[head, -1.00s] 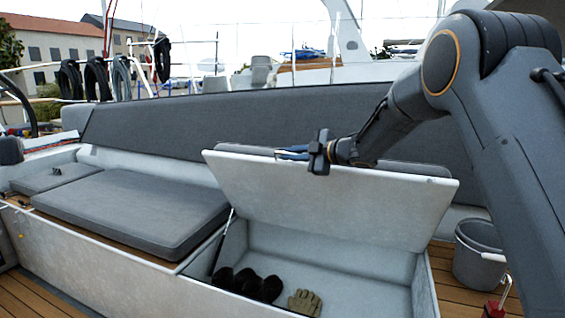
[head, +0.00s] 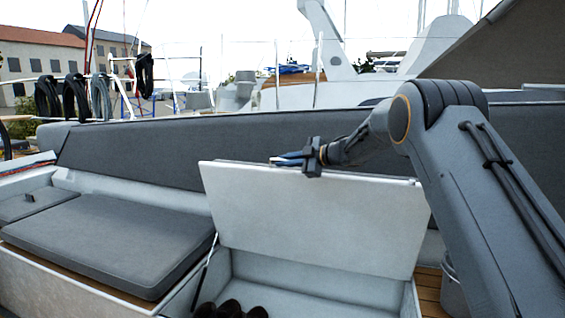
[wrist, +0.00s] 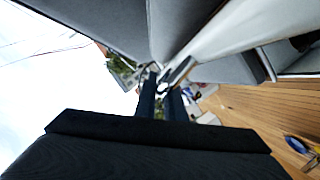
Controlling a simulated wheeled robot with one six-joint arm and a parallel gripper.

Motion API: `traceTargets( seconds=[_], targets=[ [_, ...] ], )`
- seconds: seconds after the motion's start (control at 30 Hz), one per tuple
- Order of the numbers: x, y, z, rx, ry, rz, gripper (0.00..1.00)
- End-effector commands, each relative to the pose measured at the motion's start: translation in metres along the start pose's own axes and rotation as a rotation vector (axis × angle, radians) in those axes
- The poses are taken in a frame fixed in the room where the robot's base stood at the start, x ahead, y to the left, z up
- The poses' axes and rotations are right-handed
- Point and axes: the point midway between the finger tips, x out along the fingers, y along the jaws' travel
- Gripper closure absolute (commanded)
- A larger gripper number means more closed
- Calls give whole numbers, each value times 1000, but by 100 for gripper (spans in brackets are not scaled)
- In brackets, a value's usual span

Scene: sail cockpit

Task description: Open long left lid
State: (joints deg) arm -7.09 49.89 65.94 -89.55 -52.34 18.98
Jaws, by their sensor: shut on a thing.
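The long lid (head: 310,220) stands raised over the open locker (head: 310,282), its pale underside facing me. Its hinge side is hidden behind it. My gripper (head: 290,158) is at the lid's top edge, left of its middle, and is shut on that edge. In the wrist view my two dark fingers (wrist: 165,90) are close together, with the pale lid (wrist: 225,28) running up and right from them. The exact contact between fingers and edge is too small to see clearly.
A thin strut (head: 205,265) stands at the locker's left side. Dark round things (head: 230,310) lie inside. A grey seat cushion (head: 110,235) is to the left, and a long grey backrest (head: 200,145) runs behind. A grey bucket (head: 448,285) is partly hidden by my arm.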

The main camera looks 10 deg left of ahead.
Motion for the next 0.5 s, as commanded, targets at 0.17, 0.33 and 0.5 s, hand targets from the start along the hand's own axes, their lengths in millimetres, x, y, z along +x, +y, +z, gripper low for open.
traceTargets(
  seconds=[0.17, 0.33, 0.5],
  targets=[
    [1, -2, -1, -3, 4, -5, 100],
    [0, -2, -1, -2, 3, -3, 72],
    [0, -1, 0, -1, 1, -2, 72]
  ],
)
